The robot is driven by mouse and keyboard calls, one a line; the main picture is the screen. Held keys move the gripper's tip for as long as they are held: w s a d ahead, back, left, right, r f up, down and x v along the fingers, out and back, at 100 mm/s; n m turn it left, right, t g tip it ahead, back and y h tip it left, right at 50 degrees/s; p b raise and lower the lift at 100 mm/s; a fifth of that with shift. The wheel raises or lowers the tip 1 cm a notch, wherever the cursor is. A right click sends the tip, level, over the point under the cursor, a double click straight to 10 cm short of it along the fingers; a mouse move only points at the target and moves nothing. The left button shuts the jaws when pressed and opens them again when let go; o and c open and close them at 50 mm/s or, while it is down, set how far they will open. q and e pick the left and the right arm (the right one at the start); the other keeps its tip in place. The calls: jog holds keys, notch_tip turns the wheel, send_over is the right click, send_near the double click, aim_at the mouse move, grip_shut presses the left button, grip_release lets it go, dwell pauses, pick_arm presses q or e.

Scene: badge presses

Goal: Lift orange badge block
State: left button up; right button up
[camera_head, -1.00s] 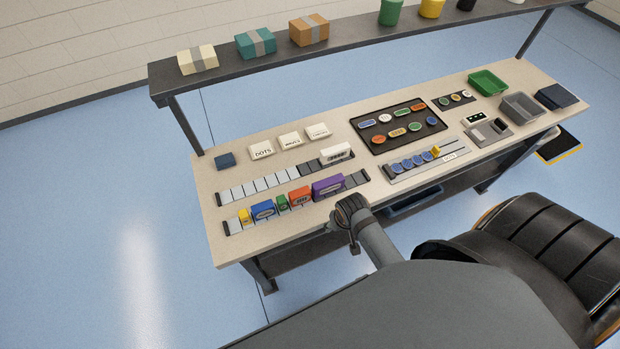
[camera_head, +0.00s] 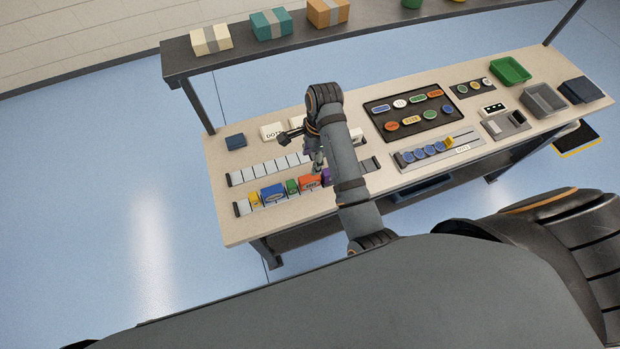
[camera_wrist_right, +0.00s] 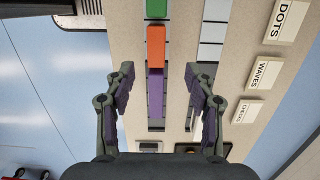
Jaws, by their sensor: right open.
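The orange badge block (camera_head: 310,183) stands in the front row on the bench, between a green block (camera_head: 291,187) and a purple block (camera_head: 326,176). In the right wrist view the orange block (camera_wrist_right: 156,47) lies ahead of the fingertips, with the purple block (camera_wrist_right: 155,92) between the open fingers, nearer my palm. My right gripper (camera_head: 318,160) is over the rows, above the orange and purple blocks. In the wrist view its fingers (camera_wrist_right: 158,75) are spread wide and hold nothing. My left gripper is not in view.
A blue block (camera_head: 272,193) and a yellow block (camera_head: 254,199) stand left in the same row. A segmented rail (camera_head: 265,172) lies behind it. A dark badge tray (camera_head: 380,109) is right of my arm. A shelf (camera_head: 350,36) spans the back.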

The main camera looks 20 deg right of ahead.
jog(key=p, duration=0.1)
send_over(309, 177)
jog(key=f, duration=0.4)
jog(key=shift+d+f, duration=0.25)
jog(key=shift+f, duration=0.3)
notch_tip(309, 177, down, 4)
jog(key=shift+s+a+f+p, duration=0.1)
jog(key=shift+s+a+p, duration=0.05)
jog(key=shift+p, duration=0.9)
jog(key=shift+f, duration=0.5)
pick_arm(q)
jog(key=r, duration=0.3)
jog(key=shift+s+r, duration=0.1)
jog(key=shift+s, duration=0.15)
pick_arm(e)
grip_shut()
